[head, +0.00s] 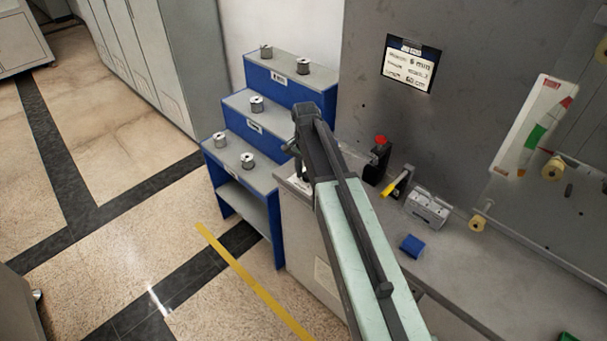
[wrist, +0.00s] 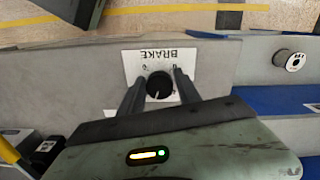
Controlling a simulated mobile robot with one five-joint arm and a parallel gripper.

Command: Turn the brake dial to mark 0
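The brake dial (wrist: 158,87) is a round black knob on a white plate (wrist: 133,60) lettered BRAKE, which appears upside down in the wrist view. A pale pointer line on the knob points down and slightly left in that picture. Small marks stand around it, too small to read surely. My gripper (wrist: 159,77) is open, with one dark finger on each side of the knob. I cannot tell whether the fingers touch it. In the head view my gripper (head: 298,150) is over the counter's left end, and my arm hides the dial.
The grey counter (head: 458,262) holds a black box with a red button (head: 379,149), a yellow-handled lever (head: 397,185), a grey box (head: 428,208) and a blue block (head: 412,245). Blue steps (head: 237,150) with several spools stand left of it. A display (head: 409,64) hangs behind.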

